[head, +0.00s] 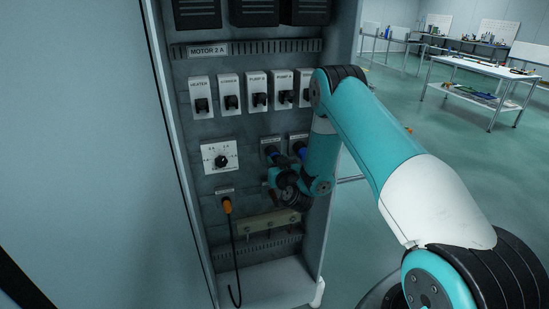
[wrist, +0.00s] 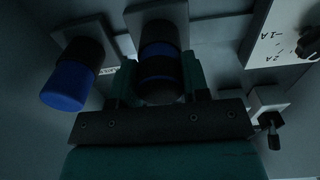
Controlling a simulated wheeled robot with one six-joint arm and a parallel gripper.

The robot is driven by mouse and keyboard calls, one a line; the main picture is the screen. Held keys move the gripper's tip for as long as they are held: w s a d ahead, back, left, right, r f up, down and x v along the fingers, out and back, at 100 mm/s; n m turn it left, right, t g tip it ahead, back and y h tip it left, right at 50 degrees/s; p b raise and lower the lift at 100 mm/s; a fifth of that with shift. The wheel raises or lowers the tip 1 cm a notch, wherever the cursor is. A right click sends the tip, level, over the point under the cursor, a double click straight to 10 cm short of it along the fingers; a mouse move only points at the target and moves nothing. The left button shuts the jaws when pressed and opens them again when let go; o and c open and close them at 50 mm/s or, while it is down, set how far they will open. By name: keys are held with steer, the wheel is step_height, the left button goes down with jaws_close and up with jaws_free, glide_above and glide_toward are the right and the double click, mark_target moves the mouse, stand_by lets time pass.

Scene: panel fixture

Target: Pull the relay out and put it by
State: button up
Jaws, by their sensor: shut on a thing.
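The relay (wrist: 158,52), a dark cylinder with a blue band, is between the two fingers of my gripper (wrist: 160,82) in the wrist view. The fingers are shut on its sides. Its far end is at a pale square socket plate (wrist: 135,18); I cannot tell whether it is fully seated. A second cylinder with a blue end (wrist: 66,88) stands on its own plate to the left, apart from the fingers.
In the head view, a dial (head: 220,158) and an orange plug with a black cable (head: 227,205) are left of my gripper. A row of labelled switches (head: 230,95) is above. The cabinet floor (head: 265,285) has bare room. A workbench (head: 485,70) stands far right.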

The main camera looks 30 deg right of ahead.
steer(key=shift+b+v, duration=1.25)
steer(key=shift+b, duration=1.45)
steer(key=shift+b+v, duration=1.3)
steer(key=shift+b, duration=0.3)
steer(key=shift+b+v, duration=2.2)
steer(key=shift+v, duration=0.3)
